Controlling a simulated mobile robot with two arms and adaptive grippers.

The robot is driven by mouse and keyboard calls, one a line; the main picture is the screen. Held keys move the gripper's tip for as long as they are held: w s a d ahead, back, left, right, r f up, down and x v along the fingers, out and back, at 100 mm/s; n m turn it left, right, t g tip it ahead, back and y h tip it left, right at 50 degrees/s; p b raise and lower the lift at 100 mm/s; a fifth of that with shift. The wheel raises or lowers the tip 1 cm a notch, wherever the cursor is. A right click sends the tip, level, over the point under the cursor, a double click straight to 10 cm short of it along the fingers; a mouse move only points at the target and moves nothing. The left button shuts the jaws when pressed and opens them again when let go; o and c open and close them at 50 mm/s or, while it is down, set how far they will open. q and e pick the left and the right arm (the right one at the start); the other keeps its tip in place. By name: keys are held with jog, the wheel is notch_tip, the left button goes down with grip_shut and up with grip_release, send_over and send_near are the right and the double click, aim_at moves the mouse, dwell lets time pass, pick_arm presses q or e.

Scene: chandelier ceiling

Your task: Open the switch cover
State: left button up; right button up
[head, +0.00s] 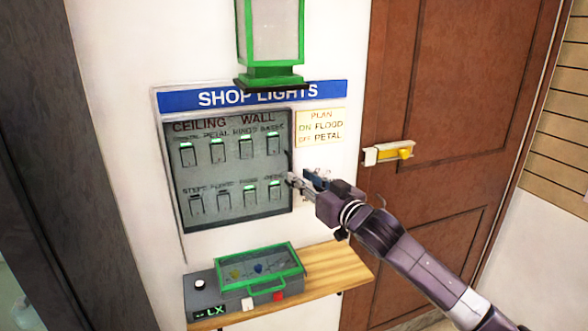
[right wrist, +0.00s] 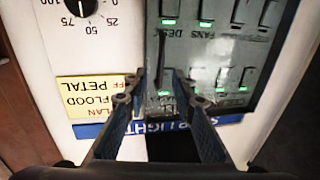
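The switch cover (head: 232,172) is a grey, see-through panel over two rows of switches, under a blue "SHOP LIGHTS" sign (head: 250,96). It looks closed against the wall. My right gripper (head: 300,181) is at the cover's right edge. In the right wrist view, which is upside down, its two fingertips (right wrist: 158,88) are apart. A dark upright bar (right wrist: 162,55) on the cover's edge shows between them; I cannot tell whether they touch it. The cover (right wrist: 205,50) also shows there with several green-lit switches. My left gripper is not in view.
A yellow note (head: 320,127) is right of the cover. Below, a wooden shelf (head: 345,268) holds a grey box with a green-framed clear lid (head: 258,268). A green-framed lantern (head: 271,75) hangs above. A brown door (head: 440,90) with a yellow latch (head: 397,153) is at right.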

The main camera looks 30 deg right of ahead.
jog(key=shift+w+p, duration=0.6)
jog(key=shift+w, duration=1.25)
grip_shut()
